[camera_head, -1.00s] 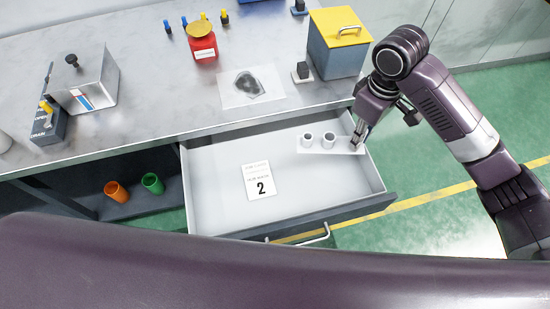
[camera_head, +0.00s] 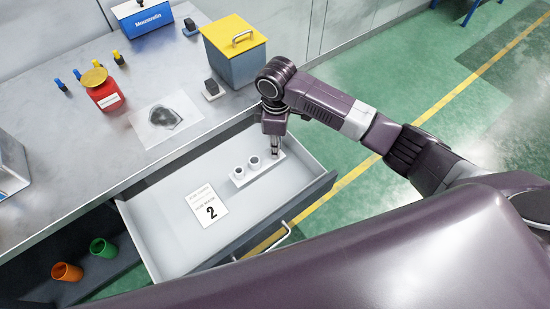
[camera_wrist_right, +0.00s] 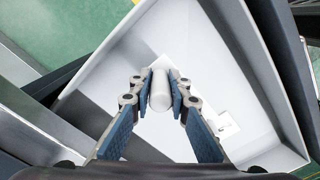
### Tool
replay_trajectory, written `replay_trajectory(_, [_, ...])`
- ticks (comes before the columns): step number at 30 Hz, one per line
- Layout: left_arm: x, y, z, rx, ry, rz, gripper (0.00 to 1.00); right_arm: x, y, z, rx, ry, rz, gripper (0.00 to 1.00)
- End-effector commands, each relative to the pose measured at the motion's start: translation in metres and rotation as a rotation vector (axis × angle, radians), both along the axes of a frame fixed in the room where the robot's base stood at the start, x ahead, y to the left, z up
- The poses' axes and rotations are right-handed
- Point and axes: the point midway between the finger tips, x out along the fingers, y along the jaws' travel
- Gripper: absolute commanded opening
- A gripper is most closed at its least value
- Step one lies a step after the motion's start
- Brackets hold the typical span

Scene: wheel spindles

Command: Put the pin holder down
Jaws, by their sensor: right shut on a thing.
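The white pin holder (camera_head: 239,181) is a narrow plate with upright round sockets, two of them plain in the head view. It is inside the open drawer (camera_head: 165,262), near its back right corner. My right gripper (camera_head: 275,152) points down at the holder's right end. In the right wrist view the gripper (camera_wrist_right: 160,93) is shut on a white round post (camera_wrist_right: 160,85) of the holder, between its blue pads. The holder looks low and level, but I cannot tell whether it touches the drawer floor. My left gripper is out of view.
A card marked 2 (camera_head: 207,206) lies in the drawer, left of the holder. Orange (camera_head: 67,272) and green (camera_head: 102,247) cups stand below, left of the drawer.

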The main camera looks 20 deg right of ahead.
Motion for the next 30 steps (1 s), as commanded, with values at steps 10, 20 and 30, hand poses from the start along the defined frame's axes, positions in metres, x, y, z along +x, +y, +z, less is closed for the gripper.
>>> replay_trajectory(10, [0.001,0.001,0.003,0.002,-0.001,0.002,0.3,0.0,0.0,-0.043,0.0,0.0,-0.001,0.0])
replay_trajectory(20, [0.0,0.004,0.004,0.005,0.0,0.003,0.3,0.001,0.0,-0.077,0.001,-0.003,0.0,0.0])
replay_trajectory(30, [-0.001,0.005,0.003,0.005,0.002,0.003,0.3,0.0,0.0,-0.078,0.0,-0.002,-0.001,0.24])
